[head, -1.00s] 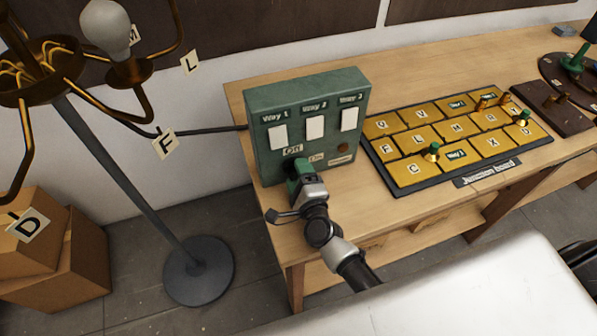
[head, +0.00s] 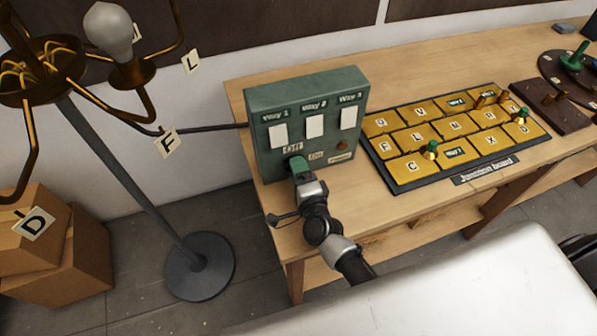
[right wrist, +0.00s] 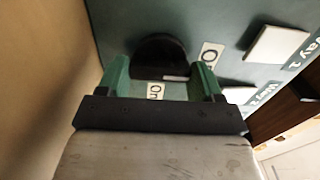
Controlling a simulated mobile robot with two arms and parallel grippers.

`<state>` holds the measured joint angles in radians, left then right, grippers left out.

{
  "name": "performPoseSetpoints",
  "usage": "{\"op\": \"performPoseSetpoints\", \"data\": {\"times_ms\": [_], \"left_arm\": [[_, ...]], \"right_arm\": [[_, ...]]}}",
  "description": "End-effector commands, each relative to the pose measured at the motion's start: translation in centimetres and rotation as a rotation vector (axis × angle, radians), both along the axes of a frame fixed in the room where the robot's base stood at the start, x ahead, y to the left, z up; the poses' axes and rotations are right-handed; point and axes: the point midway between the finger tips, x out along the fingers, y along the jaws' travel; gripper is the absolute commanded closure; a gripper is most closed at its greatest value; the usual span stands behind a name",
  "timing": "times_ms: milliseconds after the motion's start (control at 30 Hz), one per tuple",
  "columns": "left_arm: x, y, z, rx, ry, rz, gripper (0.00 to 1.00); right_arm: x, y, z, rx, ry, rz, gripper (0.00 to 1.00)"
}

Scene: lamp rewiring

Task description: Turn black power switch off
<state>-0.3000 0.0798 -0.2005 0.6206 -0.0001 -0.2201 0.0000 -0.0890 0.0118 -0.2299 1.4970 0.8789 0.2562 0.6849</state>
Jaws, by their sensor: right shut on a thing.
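The green switch box (head: 262,150) stands at the left end of the table, with white Way 1, Way 2 and Way 3 switches and Off and On labels on its front. My right gripper (head: 297,165) is at the lower left of that front. In the right wrist view the black power switch (right wrist: 160,52) is a dark rounded knob between the green fingers of my right gripper (right wrist: 160,80), which is shut on it. An On label (right wrist: 156,91) and part of another label (right wrist: 210,55) show beside it. In the head view the gripper hides the knob. My left gripper is not in view.
A yellow junction board (head: 455,140) lies on the wooden table (head: 400,210) right of the box. A floor lamp (head: 130,165) with hanging letter tags stands at the left, with a cable to the box. Cardboard boxes (head: 75,265) are at the lower left.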

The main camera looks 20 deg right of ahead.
Motion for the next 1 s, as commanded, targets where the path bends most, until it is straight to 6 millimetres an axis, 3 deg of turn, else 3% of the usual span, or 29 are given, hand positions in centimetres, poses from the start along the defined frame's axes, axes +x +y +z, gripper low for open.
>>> {"op": "performPoseSetpoints", "data": {"times_ms": [100, 133, 300, 667, 1000], "left_arm": [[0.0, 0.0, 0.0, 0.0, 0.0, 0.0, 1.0], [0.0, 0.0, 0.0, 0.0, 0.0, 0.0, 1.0], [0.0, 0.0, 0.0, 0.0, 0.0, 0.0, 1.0], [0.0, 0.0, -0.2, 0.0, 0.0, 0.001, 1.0], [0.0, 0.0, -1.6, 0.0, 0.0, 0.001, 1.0]], "right_arm": [[-0.1, 0.0, -0.1, -0.005, 0.002, 0.001, 0.58], [-0.1, 0.0, -0.1, -0.005, 0.003, 0.001, 0.33], [-0.1, 0.0, -0.1, -0.003, 0.002, 0.001, 0.08], [-0.7, 0.0, -0.2, -0.001, 0.003, 0.001, 0.08], [-6.9, -0.2, -0.4, -0.001, 0.005, 0.001, 0.08]]}}
